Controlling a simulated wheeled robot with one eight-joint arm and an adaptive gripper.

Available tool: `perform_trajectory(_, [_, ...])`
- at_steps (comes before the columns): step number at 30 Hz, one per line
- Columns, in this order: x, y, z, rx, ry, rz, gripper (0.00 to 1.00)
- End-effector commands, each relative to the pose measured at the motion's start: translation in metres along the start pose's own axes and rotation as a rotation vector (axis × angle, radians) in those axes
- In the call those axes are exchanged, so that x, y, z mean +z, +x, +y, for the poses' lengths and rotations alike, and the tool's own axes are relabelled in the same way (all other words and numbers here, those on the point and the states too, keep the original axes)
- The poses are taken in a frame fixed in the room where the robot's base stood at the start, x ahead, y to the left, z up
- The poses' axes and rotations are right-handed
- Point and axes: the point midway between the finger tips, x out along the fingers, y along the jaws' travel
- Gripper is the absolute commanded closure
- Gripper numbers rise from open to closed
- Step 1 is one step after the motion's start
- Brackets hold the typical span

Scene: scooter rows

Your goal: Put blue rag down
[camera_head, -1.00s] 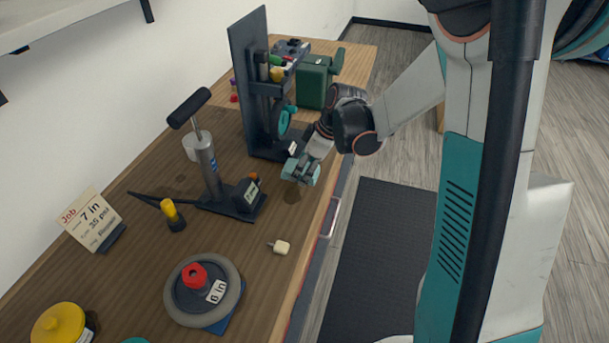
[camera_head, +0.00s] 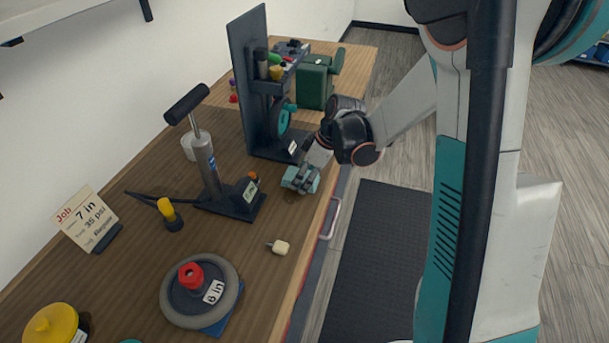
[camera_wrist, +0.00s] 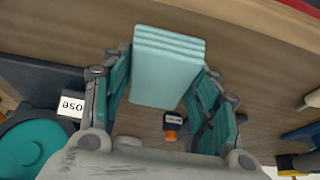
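The blue rag is a light-blue folded block. In the wrist view the rag (camera_wrist: 168,65) sits between the two fingers of my gripper (camera_wrist: 165,82), with the finger pads against its sides. In the head view my gripper (camera_head: 301,177) is low over the wooden bench (camera_head: 225,250) near its right edge, in front of the dark upright stand (camera_head: 262,90). The rag there is mostly covered by the gripper, and I cannot tell whether it touches the bench.
A pump (camera_head: 209,165) stands to the left. A wheel with a red knob (camera_head: 213,292) lies nearer, with a small cream-coloured piece (camera_head: 280,248) beside it. A job card (camera_head: 86,221) stands at the far left. Bench between the gripper and the cream piece is clear.

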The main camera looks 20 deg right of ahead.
Motion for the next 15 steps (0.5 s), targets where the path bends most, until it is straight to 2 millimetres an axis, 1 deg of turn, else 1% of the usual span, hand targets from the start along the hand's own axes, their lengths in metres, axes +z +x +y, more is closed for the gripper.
perform_trajectory(1, [0.0013, 0.0009, -0.0006, -0.001, 0.000, -0.003, 0.31])
perform_trajectory(2, [0.0014, 0.0009, -0.0006, -0.001, 0.000, -0.003, 0.27])
perform_trajectory(11, [0.0010, 0.0005, -0.0004, -0.001, 0.000, -0.002, 0.27])
perform_trajectory(15, [-0.0004, -0.0026, -0.0003, 0.000, 0.000, -0.002, 0.27])
